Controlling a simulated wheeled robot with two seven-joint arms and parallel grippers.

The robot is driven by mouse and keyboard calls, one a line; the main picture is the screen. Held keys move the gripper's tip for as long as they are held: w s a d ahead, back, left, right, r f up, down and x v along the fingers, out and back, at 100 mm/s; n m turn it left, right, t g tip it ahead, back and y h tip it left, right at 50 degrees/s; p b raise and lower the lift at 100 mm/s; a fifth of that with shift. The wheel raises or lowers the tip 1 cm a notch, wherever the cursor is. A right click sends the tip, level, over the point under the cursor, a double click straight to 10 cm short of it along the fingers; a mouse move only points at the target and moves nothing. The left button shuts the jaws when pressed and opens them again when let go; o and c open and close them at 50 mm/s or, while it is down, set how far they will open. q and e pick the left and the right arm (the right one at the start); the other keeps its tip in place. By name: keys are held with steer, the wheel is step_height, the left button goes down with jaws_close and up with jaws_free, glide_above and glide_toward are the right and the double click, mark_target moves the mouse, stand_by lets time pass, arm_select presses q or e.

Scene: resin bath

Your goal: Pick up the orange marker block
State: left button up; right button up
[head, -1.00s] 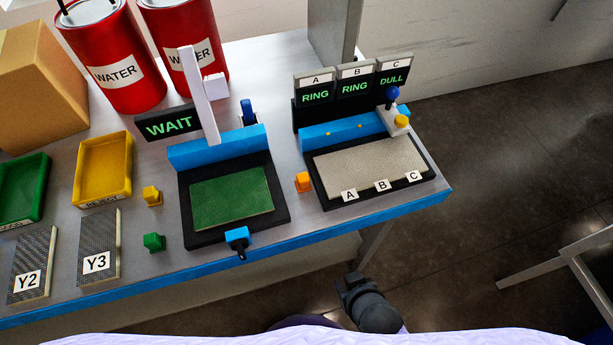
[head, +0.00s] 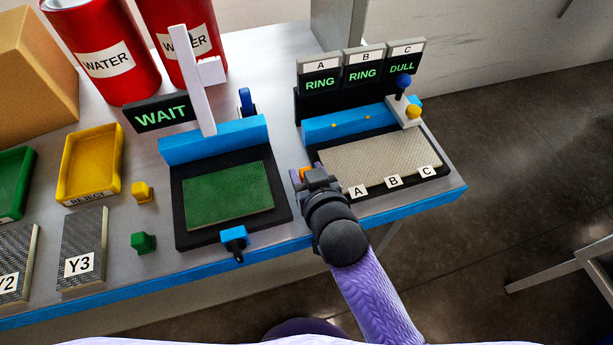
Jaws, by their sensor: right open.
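The orange marker block (head: 304,172) stands on the table between the green-pad station and the A-B-C station. Most of it is hidden behind my right gripper. My right gripper (head: 308,178) is open and right at the block, with its fingers over or beside it. I cannot tell whether the fingers touch it. My left gripper is not in view.
The green-pad station (head: 183,225) with its white post is close on the left. The A-B-C station (head: 375,212) with its blue-knobbed lever (head: 403,82) is close on the right. Yellow (head: 142,192) and green (head: 143,242) blocks stand farther left.

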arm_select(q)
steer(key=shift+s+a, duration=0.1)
arm_select(e)
jaws_close()
